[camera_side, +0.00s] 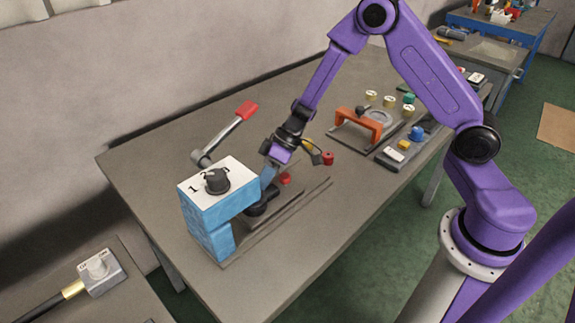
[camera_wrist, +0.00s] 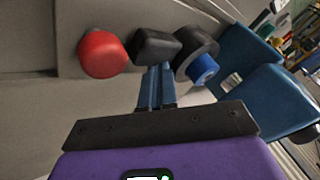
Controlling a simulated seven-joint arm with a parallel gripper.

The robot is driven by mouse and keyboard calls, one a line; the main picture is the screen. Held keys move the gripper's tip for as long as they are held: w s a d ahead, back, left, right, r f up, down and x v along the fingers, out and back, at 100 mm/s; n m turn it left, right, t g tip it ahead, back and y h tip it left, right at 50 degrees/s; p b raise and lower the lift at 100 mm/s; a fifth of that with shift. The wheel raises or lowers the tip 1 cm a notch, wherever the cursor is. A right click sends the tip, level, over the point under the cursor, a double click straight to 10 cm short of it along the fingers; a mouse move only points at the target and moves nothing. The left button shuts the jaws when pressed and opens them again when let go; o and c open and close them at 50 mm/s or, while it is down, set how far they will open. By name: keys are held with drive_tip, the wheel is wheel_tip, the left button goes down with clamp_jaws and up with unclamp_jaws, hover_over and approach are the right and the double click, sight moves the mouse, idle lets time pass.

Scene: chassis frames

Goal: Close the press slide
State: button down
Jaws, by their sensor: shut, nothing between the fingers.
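The blue press (camera_side: 208,218) stands on the table with a white numbered top and a black knob (camera_side: 216,181). Its black slide (camera_side: 262,203) sits low beside the press body, with a red knob (camera_side: 285,179) at the outer end. In the wrist view the red knob (camera_wrist: 102,54), a black block (camera_wrist: 157,46) and a dark disc with a blue centre (camera_wrist: 197,68) line up toward the blue body (camera_wrist: 268,97). My gripper (camera_side: 268,174) is shut and empty, over the slide. Its fingertips (camera_wrist: 157,70) are at the black block; I cannot tell whether they touch.
A grey lever with a red grip (camera_side: 247,109) rises behind the press. An orange-handled fixture (camera_side: 359,122) and a tray of small parts (camera_side: 400,145) lie to the right. The table's front is clear.

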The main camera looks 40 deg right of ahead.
drive_tip(key=shift+a, duration=0.5)
drive_tip(key=shift+d, duration=0.15)
